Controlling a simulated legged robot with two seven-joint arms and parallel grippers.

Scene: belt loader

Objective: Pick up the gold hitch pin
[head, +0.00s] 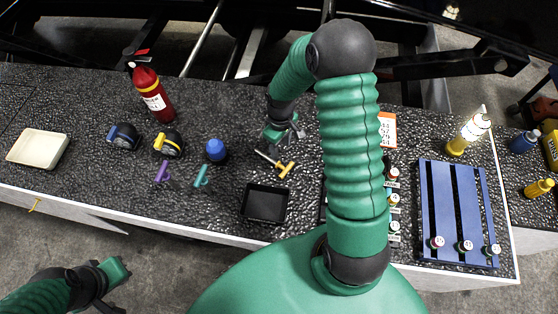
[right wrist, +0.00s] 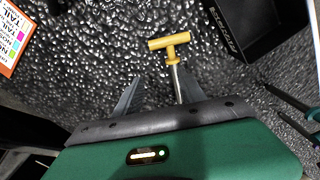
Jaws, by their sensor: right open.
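The gold hitch pin (head: 285,168) lies on the dark speckled counter, with a yellow T-shaped handle and a silver shaft. It also shows in the right wrist view (right wrist: 170,42), handle beyond the fingertips. My right gripper (head: 297,134) is open and empty, just behind the pin in the head view. In the right wrist view its two fingers (right wrist: 154,88) are spread, and the shaft runs down beside the right-hand finger, which hides part of it. I cannot tell whether they touch. My left gripper (head: 116,287) is at the lower left, off the counter; its jaw state is unclear.
A black tray (head: 265,203) stands in front of the pin. A blue-capped item (head: 215,150), a purple tool (head: 162,171) and a teal tool (head: 201,175) lie left. A red extinguisher (head: 152,95) stands farther back. A blue rack (head: 455,205) is at right.

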